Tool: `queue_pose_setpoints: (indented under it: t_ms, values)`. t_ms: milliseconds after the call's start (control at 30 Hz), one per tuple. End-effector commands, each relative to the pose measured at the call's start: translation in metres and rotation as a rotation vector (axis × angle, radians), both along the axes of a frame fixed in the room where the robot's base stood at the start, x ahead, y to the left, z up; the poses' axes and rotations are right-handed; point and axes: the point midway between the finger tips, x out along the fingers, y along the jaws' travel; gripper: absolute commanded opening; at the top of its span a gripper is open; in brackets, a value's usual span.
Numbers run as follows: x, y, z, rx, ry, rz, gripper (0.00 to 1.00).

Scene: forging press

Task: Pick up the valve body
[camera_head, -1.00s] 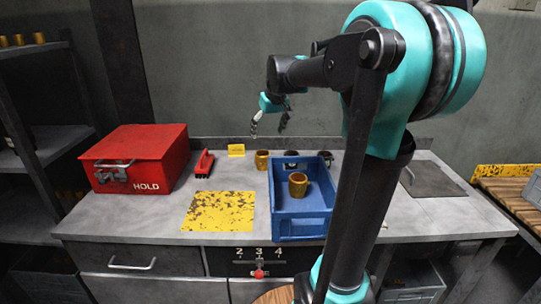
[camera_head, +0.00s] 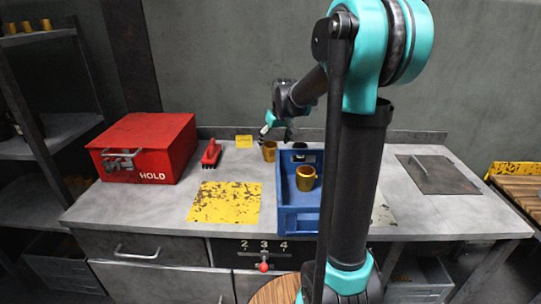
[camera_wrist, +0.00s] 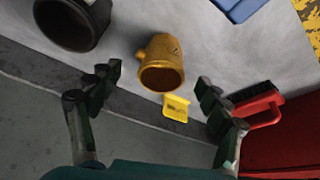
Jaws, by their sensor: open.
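A brass-coloured, cup-shaped part with a stub on its side, seemingly the valve body (camera_head: 269,151), stands on the bench behind the blue bin's left corner. In the wrist view the brass part (camera_wrist: 161,62) shows its open mouth and lies between and beyond the fingertips. My gripper (camera_head: 277,131) is open and empty, just above and behind this part in the head view. Its spread fingers (camera_wrist: 159,79) also show in the wrist view, not touching the part. Another brass cup (camera_head: 306,178) sits inside the blue bin (camera_head: 299,222).
A dark cup (camera_wrist: 72,20) stands beside the brass part. A yellow tag (camera_head: 244,141), red brush (camera_head: 211,153) and red HOLD box (camera_head: 143,148) are to the left. A worn yellow patch (camera_head: 225,202) lies in front. The wall is close behind the bench.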

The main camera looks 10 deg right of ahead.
Motion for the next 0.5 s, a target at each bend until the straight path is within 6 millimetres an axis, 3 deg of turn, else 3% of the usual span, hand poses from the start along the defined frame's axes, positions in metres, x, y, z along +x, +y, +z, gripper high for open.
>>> queue_pose_setpoints:
  t_ms: [500]
  values:
    - [0.024,0.009,-0.045,0.0,0.0,0.001,0.78]
